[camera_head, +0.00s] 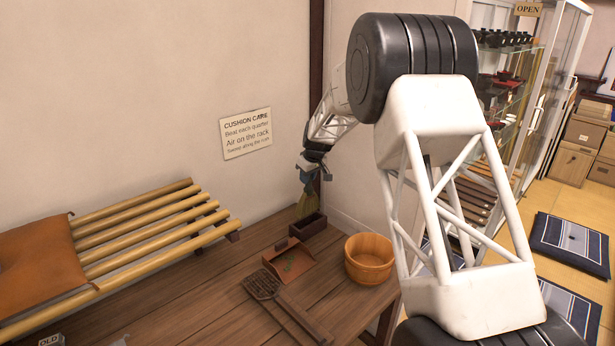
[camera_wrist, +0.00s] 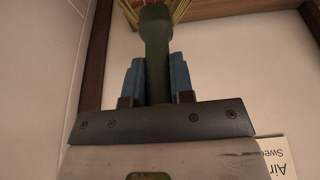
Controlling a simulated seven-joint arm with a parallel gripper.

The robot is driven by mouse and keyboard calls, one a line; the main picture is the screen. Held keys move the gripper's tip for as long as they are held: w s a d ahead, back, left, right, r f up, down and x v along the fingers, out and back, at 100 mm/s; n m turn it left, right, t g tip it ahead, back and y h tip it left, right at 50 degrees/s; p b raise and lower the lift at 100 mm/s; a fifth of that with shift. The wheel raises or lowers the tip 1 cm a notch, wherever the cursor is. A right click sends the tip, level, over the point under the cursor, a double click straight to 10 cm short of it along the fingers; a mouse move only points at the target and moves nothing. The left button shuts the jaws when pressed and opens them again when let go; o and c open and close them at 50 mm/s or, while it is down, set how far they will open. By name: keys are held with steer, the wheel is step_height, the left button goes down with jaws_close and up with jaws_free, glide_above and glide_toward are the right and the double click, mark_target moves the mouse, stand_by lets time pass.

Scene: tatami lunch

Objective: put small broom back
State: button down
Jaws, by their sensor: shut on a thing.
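My gripper (camera_head: 308,176) is at the wall corner, with its blue fingers shut on the dark green handle of the small broom (camera_head: 307,204). The broom hangs roughly upright with its yellowish bristles down. A dark wooden box (camera_head: 308,227) stands on the table right below it. The bristle ends meet the box's top edge in the picture; I cannot tell whether they are inside or just above or behind it. In the wrist view, the fingers (camera_wrist: 157,72) flank the broom's handle (camera_wrist: 155,40), with the bristles at the top edge.
A wooden tub (camera_head: 369,260) stands to the right, and a dark brush-like tool (camera_head: 285,302) lies nearer. A bamboo rack (camera_head: 150,232) with an orange cushion (camera_head: 38,266) is at left. A sign (camera_head: 246,134) hangs on the wall.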

mark_target(308, 197)
steer(key=shift+f, duration=4.5)
steer(key=c, duration=0.9)
jaws_free()
steer(key=shift+v, duration=3.85)
